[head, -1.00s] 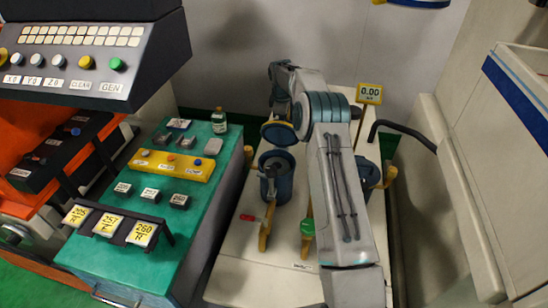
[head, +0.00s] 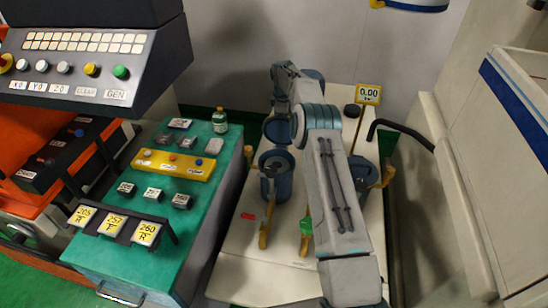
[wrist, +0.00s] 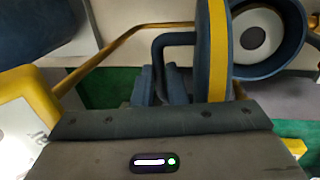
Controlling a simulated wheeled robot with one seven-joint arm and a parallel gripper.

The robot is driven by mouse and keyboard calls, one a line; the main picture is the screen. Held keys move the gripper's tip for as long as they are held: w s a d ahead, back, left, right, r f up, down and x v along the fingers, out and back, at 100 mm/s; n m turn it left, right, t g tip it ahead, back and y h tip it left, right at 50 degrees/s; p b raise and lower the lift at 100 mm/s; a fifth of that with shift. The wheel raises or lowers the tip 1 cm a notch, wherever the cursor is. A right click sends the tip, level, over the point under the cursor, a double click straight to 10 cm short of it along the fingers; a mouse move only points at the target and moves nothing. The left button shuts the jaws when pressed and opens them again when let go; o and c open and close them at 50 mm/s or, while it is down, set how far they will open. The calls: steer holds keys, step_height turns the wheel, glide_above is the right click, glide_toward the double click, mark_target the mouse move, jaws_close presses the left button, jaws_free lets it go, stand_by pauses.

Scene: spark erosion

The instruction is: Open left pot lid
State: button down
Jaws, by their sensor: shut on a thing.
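The left pot (head: 275,184) is a blue cylinder on the pale machine table, with its mouth uncovered. Its round blue lid (head: 277,131) stands raised, about upright, at the far side of the mouth. In the wrist view the lid (wrist: 212,50) shows nearly edge-on with a yellow band, beside the open pot (wrist: 272,68), which has a pale disc inside. My gripper (wrist: 160,86) is shut on the lid's dark bar handle (wrist: 166,40). In the head view my arm hides most of the gripper. The right pot (head: 361,172) is partly hidden behind my arm.
Yellow levers (head: 266,228) stand in front of the pots, one with a green tag (head: 306,226). A yellow 0.00 sign (head: 368,94) and a black bent pipe (head: 400,129) are at the right. A green bench (head: 205,225) with labelled blocks stands at the left.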

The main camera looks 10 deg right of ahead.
steer(key=shift+w+d+r, duration=0.1)
steer(key=shift+r, duration=0.05)
steer(key=shift+w+d+f, duration=0.2)
steer(key=shift+w+d, duration=0.1)
steer(key=shift+w, duration=0.4)
steer(key=c, duration=2.2)
jaws_free()
steer(key=shift+d, duration=0.15)
steer(key=c, duration=1.5)
jaws_free()
steer(key=shift+r, duration=0.1)
steer(key=r, duration=0.6)
steer(key=shift+w, duration=0.25)
